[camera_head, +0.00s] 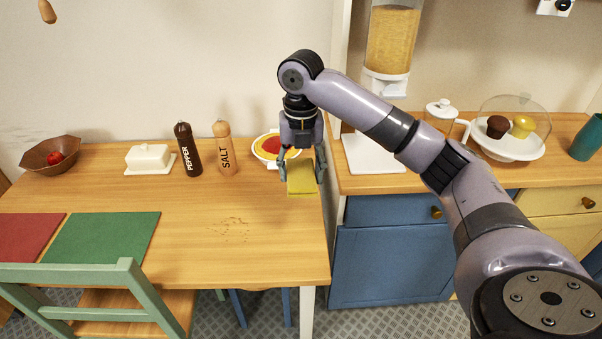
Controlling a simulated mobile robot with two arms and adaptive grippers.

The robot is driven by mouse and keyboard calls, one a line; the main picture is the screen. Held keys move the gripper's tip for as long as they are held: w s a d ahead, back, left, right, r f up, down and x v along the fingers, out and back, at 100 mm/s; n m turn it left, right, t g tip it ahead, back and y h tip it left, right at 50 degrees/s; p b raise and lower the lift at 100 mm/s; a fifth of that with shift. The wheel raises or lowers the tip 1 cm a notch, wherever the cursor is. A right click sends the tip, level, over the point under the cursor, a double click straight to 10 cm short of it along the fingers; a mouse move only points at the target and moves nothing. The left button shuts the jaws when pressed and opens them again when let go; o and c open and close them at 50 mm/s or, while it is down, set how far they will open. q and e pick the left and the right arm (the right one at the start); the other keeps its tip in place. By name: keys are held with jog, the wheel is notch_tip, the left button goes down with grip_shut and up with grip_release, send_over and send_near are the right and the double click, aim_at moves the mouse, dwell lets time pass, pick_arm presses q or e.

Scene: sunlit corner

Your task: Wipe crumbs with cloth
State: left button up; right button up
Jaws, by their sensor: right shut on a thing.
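A yellow cloth (301,177) is at the right end of the wooden table (190,258), near its edge. My right gripper (303,172) is shut on the cloth, with a finger on each side of it. I cannot tell whether the cloth touches the tabletop. Brown crumbs (231,229) lie scattered on the table, to the left of the cloth and nearer the front. My left gripper is not in view.
Salt (223,148) and pepper (187,150) mills, a butter dish (149,158) and a plate (262,147) stand along the back. Green (103,239) and red (28,237) placemats lie left of the crumbs. A green chair (90,275) stands in front. The table around the crumbs is clear.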

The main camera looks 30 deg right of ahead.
jog(key=o, duration=0.6)
jog(key=c, duration=0.5)
